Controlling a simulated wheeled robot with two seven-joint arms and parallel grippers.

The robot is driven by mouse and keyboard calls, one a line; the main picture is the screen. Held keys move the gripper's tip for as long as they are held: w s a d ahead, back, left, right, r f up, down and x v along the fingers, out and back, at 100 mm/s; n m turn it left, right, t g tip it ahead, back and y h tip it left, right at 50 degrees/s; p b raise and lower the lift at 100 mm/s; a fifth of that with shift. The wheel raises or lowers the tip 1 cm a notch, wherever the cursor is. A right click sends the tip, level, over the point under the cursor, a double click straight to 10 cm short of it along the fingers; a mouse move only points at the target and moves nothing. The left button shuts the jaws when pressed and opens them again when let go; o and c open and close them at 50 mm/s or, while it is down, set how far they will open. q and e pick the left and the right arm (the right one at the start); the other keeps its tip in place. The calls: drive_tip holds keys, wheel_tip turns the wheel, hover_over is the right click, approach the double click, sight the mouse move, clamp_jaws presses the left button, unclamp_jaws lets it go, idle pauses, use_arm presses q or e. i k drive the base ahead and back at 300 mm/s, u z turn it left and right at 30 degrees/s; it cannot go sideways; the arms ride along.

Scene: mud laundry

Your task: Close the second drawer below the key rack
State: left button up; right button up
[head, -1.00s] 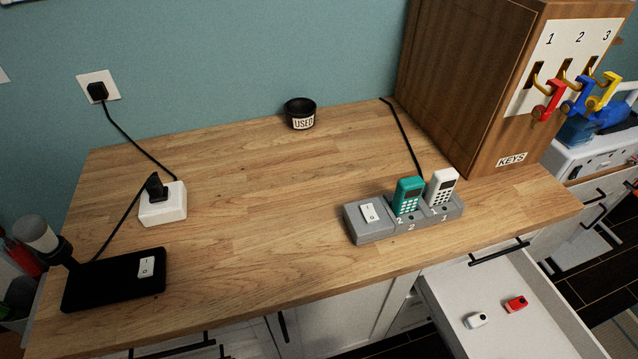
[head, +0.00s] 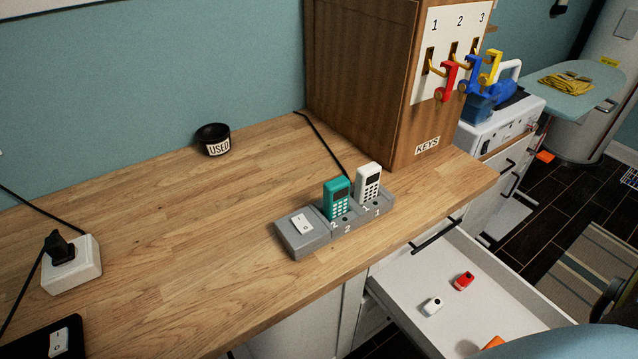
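Inside the open drawer lie a small white fob (head: 432,306) and a red fob (head: 464,281). The drawer's front is hidden or out of frame. Neither of my grippers shows.
A grey charging dock (head: 303,248) holds a teal handset (head: 336,196) and a white handset (head: 368,182). A black "USED" cup (head: 213,140) stands behind. Rounded blue and dark shapes cover the lower right corner. Dark floor with a striped rug (head: 590,262) lies right of the drawer.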

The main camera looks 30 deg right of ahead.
sight(498, 302)
drive_tip(key=z, duration=0.65)
drive_tip(key=k, duration=1)
drive_tip(key=z, duration=1.75)
drive_tip(key=i, duration=0.45)
drive_tip(key=u, duration=0.5)
drive_tip(key=k, duration=0.55)
drive_tip(key=u, duration=0.75)
drive_tip(key=i, duration=0.9)
drive_tip(key=z, duration=0.65)
